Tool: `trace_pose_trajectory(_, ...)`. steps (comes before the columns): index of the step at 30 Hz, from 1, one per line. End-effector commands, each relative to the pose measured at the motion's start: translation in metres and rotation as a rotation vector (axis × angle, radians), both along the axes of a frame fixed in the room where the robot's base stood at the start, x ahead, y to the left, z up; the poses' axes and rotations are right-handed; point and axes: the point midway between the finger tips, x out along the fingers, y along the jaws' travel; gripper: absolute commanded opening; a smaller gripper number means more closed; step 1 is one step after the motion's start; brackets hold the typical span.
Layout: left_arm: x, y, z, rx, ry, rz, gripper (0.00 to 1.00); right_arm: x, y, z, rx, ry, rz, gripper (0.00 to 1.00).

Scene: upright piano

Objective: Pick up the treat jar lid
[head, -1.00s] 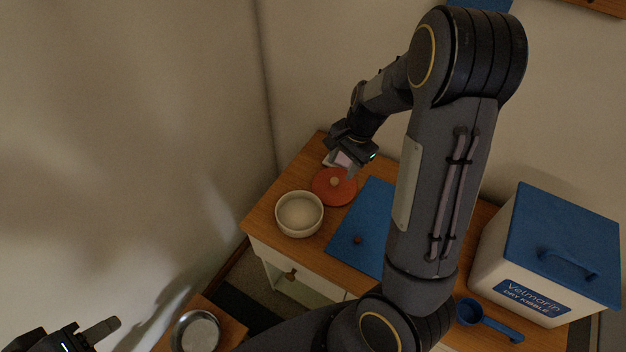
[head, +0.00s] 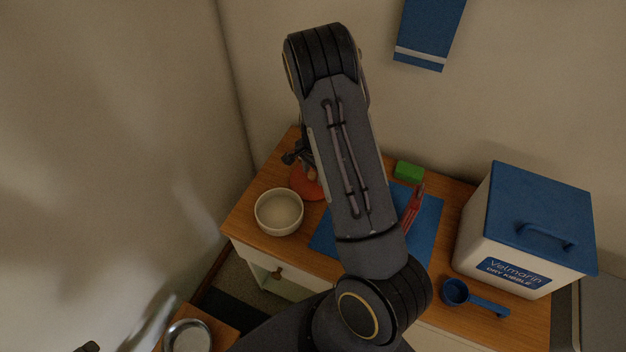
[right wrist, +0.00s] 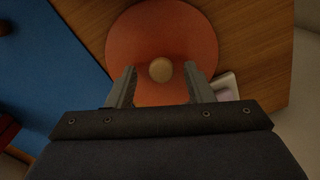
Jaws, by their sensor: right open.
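The treat jar lid is a round orange-red disc with a pale wooden knob. In the right wrist view the lid (right wrist: 190,40) lies below my right gripper (right wrist: 160,88), whose two fingers are open on either side of the knob (right wrist: 160,69), with gaps between. Whether the fingers are down at the knob's height I cannot tell. In the head view the lid (head: 308,188) is partly hidden behind my right arm, and the right gripper (head: 300,160) shows only in part. At the bottom left edge a small tip of my left gripper (head: 87,347) shows.
A white bowl (head: 279,212) stands left of the lid. A blue mat (head: 425,225) holds a red tool (head: 412,205); a green block (head: 408,171) is behind. A kibble bin (head: 525,230) and blue scoop (head: 475,298) are right. A metal bowl (head: 188,335) stands lower left.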

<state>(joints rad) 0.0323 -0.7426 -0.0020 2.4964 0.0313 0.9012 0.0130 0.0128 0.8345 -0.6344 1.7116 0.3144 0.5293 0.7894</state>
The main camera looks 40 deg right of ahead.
Motion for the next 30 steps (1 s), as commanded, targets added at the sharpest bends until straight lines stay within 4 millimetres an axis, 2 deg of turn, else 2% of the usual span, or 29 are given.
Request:
trace_pose_trajectory(6,0.000,0.000,0.000,0.000,0.000,0.000,0.44,0.000,0.000,0.000,0.000,-0.001,0.000,0.46)
trace_pose_trajectory(17,0.000,0.000,0.000,0.000,0.000,0.000,0.44,0.000,0.000,0.000,0.000,0.000,0.001,0.00)
trace_pose_trajectory(25,0.000,0.000,0.000,0.000,0.000,0.000,0.44,0.000,0.000,0.001,0.000,-0.001,0.001,0.00)
trace_pose_trajectory(30,0.000,0.000,0.001,0.000,0.000,0.000,0.44,0.001,0.000,0.011,0.001,-0.001,0.001,0.00)
